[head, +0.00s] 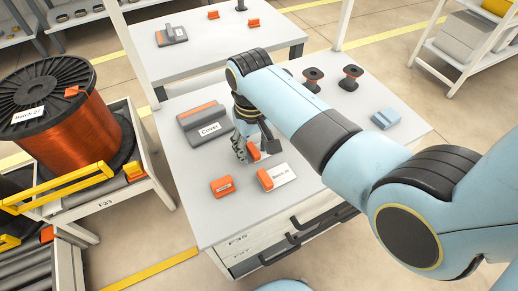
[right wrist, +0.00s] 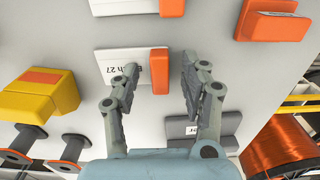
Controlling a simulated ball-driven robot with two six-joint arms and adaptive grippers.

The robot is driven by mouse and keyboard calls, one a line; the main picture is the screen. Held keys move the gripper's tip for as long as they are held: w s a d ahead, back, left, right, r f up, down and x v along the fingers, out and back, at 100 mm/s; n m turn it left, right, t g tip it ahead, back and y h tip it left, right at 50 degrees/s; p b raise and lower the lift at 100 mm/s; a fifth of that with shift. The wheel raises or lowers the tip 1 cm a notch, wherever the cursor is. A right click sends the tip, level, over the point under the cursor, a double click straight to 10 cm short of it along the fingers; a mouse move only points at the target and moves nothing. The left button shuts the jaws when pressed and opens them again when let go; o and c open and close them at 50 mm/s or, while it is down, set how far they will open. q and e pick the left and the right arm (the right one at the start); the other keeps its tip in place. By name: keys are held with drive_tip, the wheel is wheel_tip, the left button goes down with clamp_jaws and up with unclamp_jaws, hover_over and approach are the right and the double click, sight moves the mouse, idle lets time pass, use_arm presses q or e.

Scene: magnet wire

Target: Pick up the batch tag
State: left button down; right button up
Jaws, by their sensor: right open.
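A batch tag, a white card with black print ending in "27" (right wrist: 116,64) and an orange end (right wrist: 160,71), lies on the grey table. My right gripper (right wrist: 160,66) is open over it, with one finger on each side of the orange end. I cannot tell the exact height of the fingertips. In the head view my right gripper (head: 254,147) mostly hides this tag; only an orange part (head: 253,153) shows. A second white tag marked "Batch" (head: 283,175) with an orange end lies nearer to me, partly cut off in the wrist view (right wrist: 125,6). My left gripper is not in view.
An orange block (head: 221,187) lies left of the second tag. A grey block labelled Cover (head: 209,130) lies behind. Small dark spools (head: 350,78) and a blue-grey block (head: 386,119) stand on the right. A yellow block (right wrist: 35,98) shows in the wrist view. A copper wire reel (head: 65,125) stands left.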

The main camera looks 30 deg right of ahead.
clamp_jaws()
drive_tip(key=shift+r, duration=0.1)
